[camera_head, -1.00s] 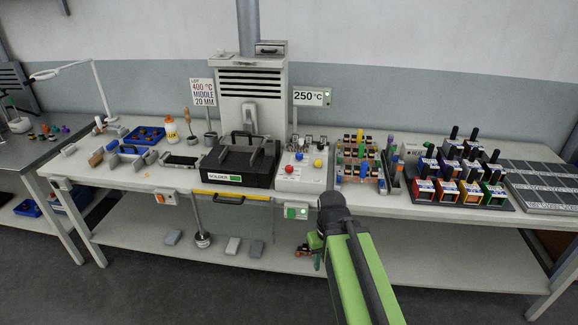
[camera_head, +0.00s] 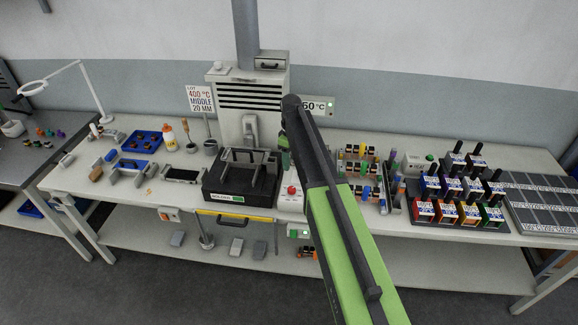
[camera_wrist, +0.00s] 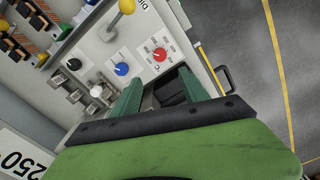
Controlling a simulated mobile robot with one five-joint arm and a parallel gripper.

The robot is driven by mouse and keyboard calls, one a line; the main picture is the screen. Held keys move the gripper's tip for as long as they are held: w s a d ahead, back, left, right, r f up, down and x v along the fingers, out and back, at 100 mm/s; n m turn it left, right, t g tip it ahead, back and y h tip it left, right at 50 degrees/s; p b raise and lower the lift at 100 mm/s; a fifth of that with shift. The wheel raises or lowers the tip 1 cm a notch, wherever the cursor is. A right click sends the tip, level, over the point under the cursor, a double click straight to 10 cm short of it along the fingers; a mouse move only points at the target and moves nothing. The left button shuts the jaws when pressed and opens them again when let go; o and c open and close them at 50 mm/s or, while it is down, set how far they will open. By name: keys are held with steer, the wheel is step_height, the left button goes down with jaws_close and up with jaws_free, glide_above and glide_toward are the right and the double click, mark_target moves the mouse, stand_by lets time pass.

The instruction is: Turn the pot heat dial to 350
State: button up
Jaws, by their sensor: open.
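In the wrist view a red dial (camera_wrist: 159,54) sits on a light grey panel, with small numbers printed around it. It also shows in the head view (camera_head: 291,190). I take it for the pot heat dial; its exact setting is too small to read. A blue dial (camera_wrist: 121,69) is just left of it. My gripper (camera_wrist: 158,77) is open, its two green fingers apart, with nothing held between them. In the picture its tips lie just below the red dial, apart from it. In the head view my arm mostly hides the gripper and the blue dial.
A yellow ball knob (camera_wrist: 127,6) and a white knob (camera_wrist: 96,91) stand on the same panel. The black molder (camera_head: 240,178) is left of the panel in the head view. A temperature sign (camera_head: 318,105) is partly hidden; the wrist view shows 250 (camera_wrist: 17,165).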

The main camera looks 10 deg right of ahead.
mark_target(291, 188)
steer(key=f+b, duration=0.7)
steer(key=b, duration=0.1)
steer(key=f+b, duration=0.8)
steer(key=b, duration=0.1)
steer(key=shift+s+d+f, duration=0.1)
steer(key=shift+s+d, duration=0.05)
steer(key=shift+s, duration=0.05)
jaws_close()
